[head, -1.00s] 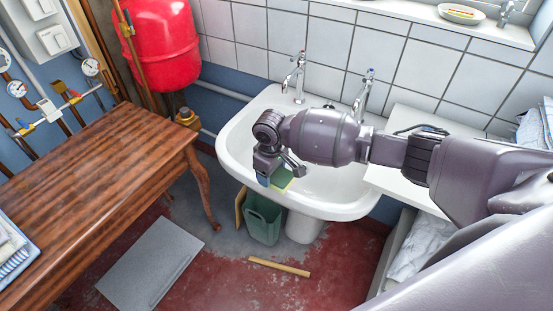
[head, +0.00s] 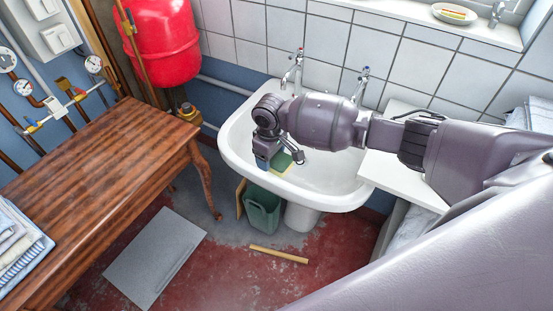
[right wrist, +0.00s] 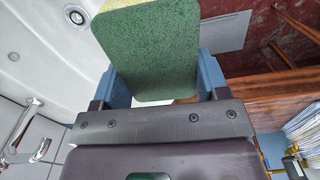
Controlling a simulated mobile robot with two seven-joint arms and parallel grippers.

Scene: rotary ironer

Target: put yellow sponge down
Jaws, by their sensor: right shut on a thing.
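Whether the sponge touches the basin, I cannot tell. My left gripper is in neither view.
The basin (head: 325,180) has two taps at its back. A white board (head: 405,180) adjoins it on the right. A green bin (head: 262,215) stands below, and a wooden table (head: 95,185) is at left. A dish (head: 455,13) sits on the sill.

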